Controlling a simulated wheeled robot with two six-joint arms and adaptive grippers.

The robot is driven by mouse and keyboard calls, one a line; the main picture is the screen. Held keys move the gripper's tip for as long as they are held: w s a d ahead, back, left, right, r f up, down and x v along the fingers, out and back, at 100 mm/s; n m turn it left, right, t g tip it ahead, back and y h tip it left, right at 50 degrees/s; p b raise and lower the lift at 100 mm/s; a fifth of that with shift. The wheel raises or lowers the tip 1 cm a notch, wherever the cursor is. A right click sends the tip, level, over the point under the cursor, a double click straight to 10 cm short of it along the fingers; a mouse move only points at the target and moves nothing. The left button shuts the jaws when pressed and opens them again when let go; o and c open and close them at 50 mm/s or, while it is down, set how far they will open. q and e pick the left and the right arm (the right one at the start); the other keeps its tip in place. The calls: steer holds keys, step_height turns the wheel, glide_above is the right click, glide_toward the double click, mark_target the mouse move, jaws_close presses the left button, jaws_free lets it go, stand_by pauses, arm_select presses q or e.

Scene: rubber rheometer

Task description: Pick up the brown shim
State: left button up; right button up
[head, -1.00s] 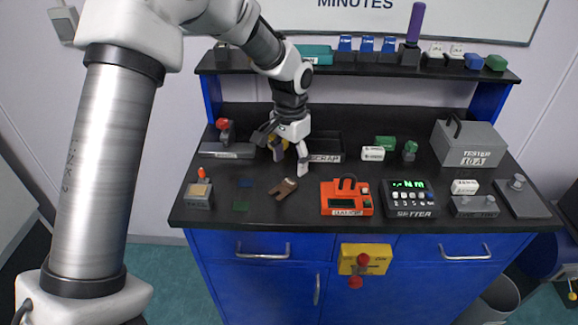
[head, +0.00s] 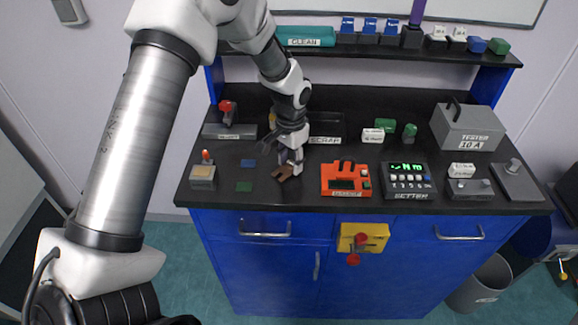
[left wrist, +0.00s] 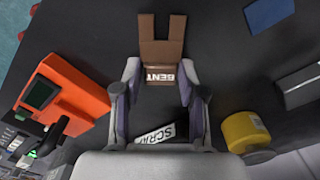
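The brown shim (head: 283,174) lies on the black bench top, left of the orange device. In the left wrist view the brown shim (left wrist: 161,50) has two prongs pointing away from me and a label reading BENT at its near end. My left gripper (head: 292,168) is just over the shim in the head view, partly hiding it. In the left wrist view my left gripper (left wrist: 159,66) is open, with one finger on each side of the labelled end. Small gaps show between fingers and shim. Their height above the bench is unclear. My right gripper is not in view.
An orange device (head: 346,178) stands close right of the shim. A blue shim (head: 248,163) and a green shim (head: 244,187) lie to its left. A SCRAP tray (head: 328,140) is behind, and a yellow cylinder (left wrist: 245,131) shows near the gripper.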

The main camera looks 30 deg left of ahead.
mark_target(291, 165)
arm_select(q)
steer(key=shift+f, duration=0.1)
jaws_close()
steer(key=shift+w, duration=0.1)
steer(key=shift+w+a+r+b, duration=0.1)
steer(key=shift+r+b, duration=0.45)
steer(key=shift+r, duration=0.15)
steer(key=shift+s+d+r+b, duration=0.15)
steer(key=shift+r+b, duration=0.15)
steer(key=shift+r, duration=0.2)
steer(key=shift+s+d+r+b, duration=0.1)
steer(key=shift+r+b, duration=0.15)
steer(key=shift+r, duration=0.2)
steer(key=s+d+r+b, duration=0.1)
steer(key=s+d+b, duration=0.3)
steer(key=s+d, duration=0.5)
steer(key=d, duration=0.3)
steer(key=shift+s+r, duration=0.15)
steer(key=shift+r, duration=0.2)
steer(key=shift+d, duration=0.1)
